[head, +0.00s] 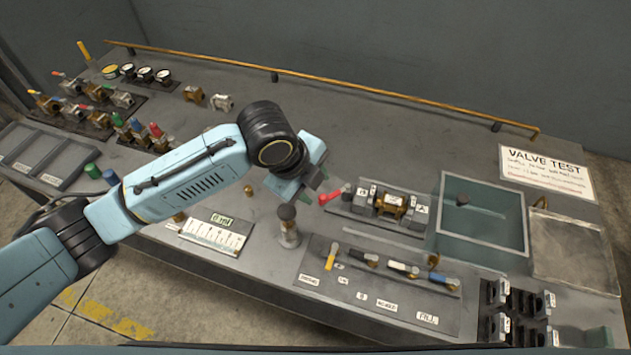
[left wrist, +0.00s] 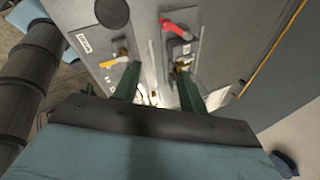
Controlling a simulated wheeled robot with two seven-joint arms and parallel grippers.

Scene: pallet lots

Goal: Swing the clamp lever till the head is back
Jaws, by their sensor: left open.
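The clamp (head: 412,224) sits on the bench right of centre with a brass valve body (head: 390,204) in it. Its red lever (head: 331,197) sticks out at the clamp's left end, and also shows at the top of the left wrist view (left wrist: 177,27). My left gripper (head: 308,190) is just left of the red lever, apart from it as far as I can see. In the left wrist view its two green fingers (left wrist: 158,88) are spread with nothing held between them. Whether the clamp head touches the valve is too small to tell. My right gripper is not in view.
A post with a dark knob (head: 287,213) stands close below my left gripper. A panel with yellow, black and blue levers (head: 385,292) lies in front of the clamp. A water tank (head: 484,250) is to the right. The bench behind the clamp is clear up to a brass rail (head: 330,83).

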